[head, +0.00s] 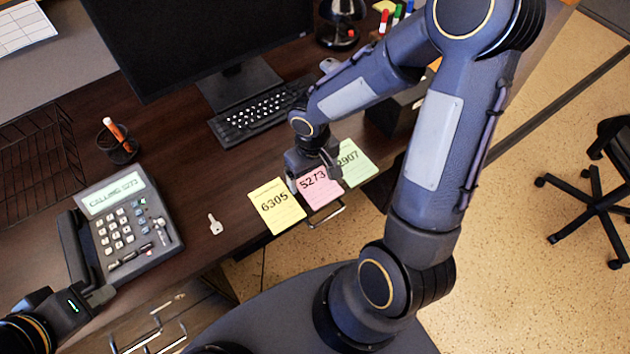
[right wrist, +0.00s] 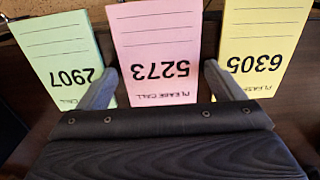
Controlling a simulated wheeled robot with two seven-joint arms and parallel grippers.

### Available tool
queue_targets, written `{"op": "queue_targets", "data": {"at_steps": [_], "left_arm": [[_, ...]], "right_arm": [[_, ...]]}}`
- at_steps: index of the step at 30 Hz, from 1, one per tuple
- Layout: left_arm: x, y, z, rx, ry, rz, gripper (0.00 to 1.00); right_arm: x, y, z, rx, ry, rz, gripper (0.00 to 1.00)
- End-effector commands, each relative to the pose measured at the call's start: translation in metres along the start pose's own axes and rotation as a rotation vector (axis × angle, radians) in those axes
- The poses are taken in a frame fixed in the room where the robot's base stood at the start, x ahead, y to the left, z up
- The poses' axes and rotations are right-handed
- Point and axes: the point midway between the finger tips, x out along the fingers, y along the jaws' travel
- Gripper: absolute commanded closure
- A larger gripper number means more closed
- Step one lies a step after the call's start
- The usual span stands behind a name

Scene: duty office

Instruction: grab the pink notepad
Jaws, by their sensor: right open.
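The pink notepad (head: 319,192), marked 5273, lies at the desk's front edge between a yellow notepad (head: 276,206), marked 6305, and a green notepad (head: 355,165), marked 2907. My right gripper (head: 314,176) is over the pink notepad, open. In the right wrist view the fingers of my right gripper (right wrist: 160,92) are on either side of the pink notepad (right wrist: 155,50), with nothing held. The left finger overlaps the green notepad (right wrist: 60,55) and the right one the yellow notepad (right wrist: 262,45). My left gripper (head: 100,296) is by the phone handset's lower end; its jaw state is unclear.
The desk phone (head: 130,225) shows "CALLING 5273". A key (head: 215,224) lies between phone and notepads. A keyboard (head: 262,112), monitor (head: 200,40), pen cup (head: 118,150) and wire tray (head: 40,150) stand farther back. Bare desk lies between keyboard and key.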

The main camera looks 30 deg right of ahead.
Motion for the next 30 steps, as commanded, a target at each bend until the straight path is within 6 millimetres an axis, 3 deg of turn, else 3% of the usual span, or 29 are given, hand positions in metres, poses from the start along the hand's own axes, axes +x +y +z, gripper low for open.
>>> {"op": "queue_targets", "data": {"at_steps": [5, 13, 23, 30], "left_arm": [[0.0, 0.0, 0.0, 0.0, 0.0, 0.0, 1.0], [0.0, 0.0, 0.0, 0.0, 0.0, 0.0, 1.0], [-0.001, 0.001, -0.001, 0.0, 0.0, 0.0, 1.0], [-0.008, 0.004, -0.004, 0.0, 0.0, 0.0, 1.0]], "right_arm": [[0.0, 0.0, 0.0, 0.0, 0.001, 0.0, 0.12], [0.0, 0.0, 0.0, 0.0, 0.001, 0.0, 0.45], [-0.005, 0.0, -0.001, 0.0, 0.002, 0.0, 0.46], [-0.036, 0.0, -0.001, 0.001, 0.007, 0.0, 0.46]]}}
